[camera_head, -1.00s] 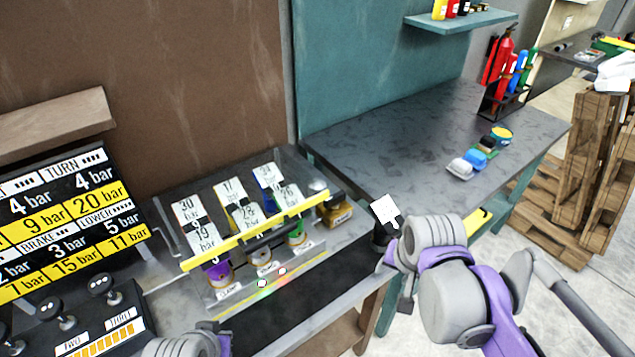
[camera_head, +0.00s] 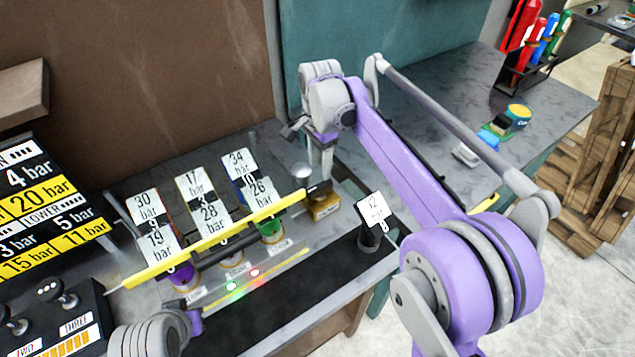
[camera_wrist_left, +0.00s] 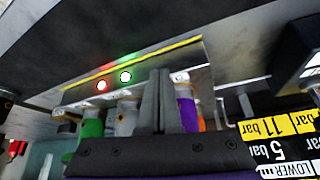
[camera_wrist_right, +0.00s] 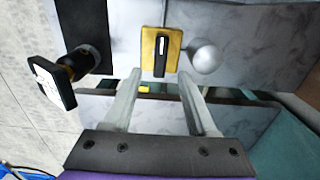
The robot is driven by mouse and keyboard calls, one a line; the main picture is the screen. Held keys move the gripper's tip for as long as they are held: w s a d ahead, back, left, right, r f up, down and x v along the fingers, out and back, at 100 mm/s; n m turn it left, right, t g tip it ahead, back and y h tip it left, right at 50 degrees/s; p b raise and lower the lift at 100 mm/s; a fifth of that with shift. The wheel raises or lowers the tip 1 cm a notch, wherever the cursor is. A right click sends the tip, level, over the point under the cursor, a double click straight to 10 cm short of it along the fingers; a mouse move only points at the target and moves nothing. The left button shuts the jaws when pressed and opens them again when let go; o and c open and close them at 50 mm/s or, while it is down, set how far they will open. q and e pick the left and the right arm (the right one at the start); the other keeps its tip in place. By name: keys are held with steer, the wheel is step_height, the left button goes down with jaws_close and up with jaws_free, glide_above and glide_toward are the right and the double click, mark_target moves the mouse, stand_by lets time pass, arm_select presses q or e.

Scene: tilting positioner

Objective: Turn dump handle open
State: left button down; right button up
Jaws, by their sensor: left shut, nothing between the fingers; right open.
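A yellow block (camera_head: 325,208) with a black handle, which I take as the dump handle, stands at the right end of the rack of bar-labelled cylinders. In the right wrist view the black handle (camera_wrist_right: 161,55) lies lengthwise on its yellow plate, just beyond my fingertips. My right gripper (camera_head: 322,165) is open and points down above and behind the block; its two fingers (camera_wrist_right: 158,76) show empty and apart from the handle. My left gripper (camera_head: 196,322) is at the bottom of the head view. Its fingers (camera_wrist_left: 161,73) are shut and empty, before the rack's front.
A round silver knob (camera_head: 301,172) is close beside the handle. A tag marked 12 (camera_head: 373,210) stands on a black post to the right. A long yellow bar (camera_head: 215,240) crosses the labelled cylinders. Red and green lights (camera_head: 254,272) glow on the front.

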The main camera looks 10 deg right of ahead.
mark_target(320, 186)
step_height(320, 186, down, 9)
steer(key=shift+w+r, duration=0.1)
steer(key=shift+r, duration=0.05)
jaws_close()
stand_by(0.4)
